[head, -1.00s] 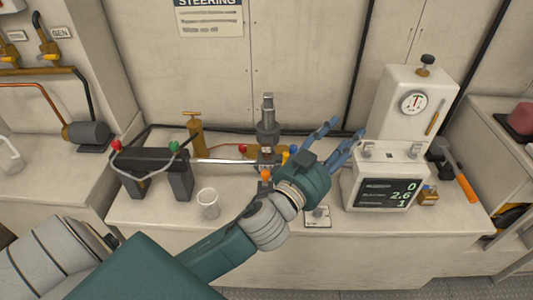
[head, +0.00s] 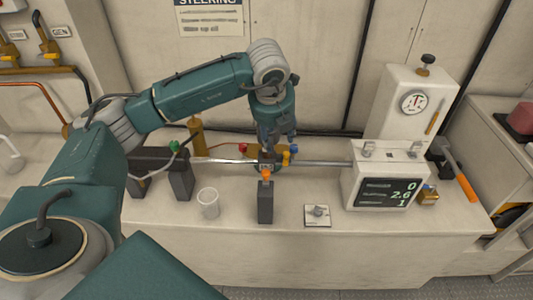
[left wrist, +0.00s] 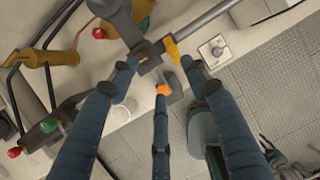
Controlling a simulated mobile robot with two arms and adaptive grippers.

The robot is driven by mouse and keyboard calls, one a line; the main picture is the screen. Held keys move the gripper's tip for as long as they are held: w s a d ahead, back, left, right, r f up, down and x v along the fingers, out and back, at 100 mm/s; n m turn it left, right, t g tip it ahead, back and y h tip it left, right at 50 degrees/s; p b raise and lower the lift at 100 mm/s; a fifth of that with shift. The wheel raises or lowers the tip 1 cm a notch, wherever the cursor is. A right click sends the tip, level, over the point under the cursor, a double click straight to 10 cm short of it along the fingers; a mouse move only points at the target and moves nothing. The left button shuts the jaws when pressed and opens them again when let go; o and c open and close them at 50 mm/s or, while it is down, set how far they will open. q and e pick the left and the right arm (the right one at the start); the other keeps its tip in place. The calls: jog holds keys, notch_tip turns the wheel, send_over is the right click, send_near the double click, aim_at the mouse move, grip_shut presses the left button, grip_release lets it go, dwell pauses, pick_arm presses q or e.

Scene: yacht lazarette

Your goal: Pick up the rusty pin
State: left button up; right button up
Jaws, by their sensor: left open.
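My left gripper (head: 280,138) points down over the rod joint (head: 266,157) at the middle of the bench. It is open. In the left wrist view, its three dark blue fingers (left wrist: 160,72) spread around the grey joint block (left wrist: 149,62). An orange-topped piece (head: 266,174) shows at the front of the joint; in the left wrist view this orange piece (left wrist: 163,89) is by the tip of the middle finger. I cannot tell which part is the rusty pin; the gripper hides part of the joint. My right gripper is not in view.
A grey rod (head: 325,163) runs from the joint to a gauge machine (head: 383,183) on the right. A white cup (head: 208,203) and a small plate with a grey knob (head: 318,214) stand at the front. A brass cylinder (head: 196,137) stands behind the rod.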

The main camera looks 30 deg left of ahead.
pick_arm(q)
jog(key=a+y, duration=0.1)
jog(key=a, duration=0.2)
jog(key=p, duration=0.2)
send_over(267, 155)
jog(key=s, duration=0.1)
jog(key=f, duration=0.4)
jog(key=shift+d+n, duration=0.4)
jog(key=p+x, duration=0.3)
jog(key=x, duration=0.1)
jog(key=shift+a+f, duration=0.2)
jog(key=shift+w+a+f, duration=0.1)
jog(key=shift+w+f, duration=0.05)
jog(key=shift+f, duration=0.25)
jog(key=shift+c, duration=0.8)
jog(key=shift+r, duration=0.1)
grip_shut()
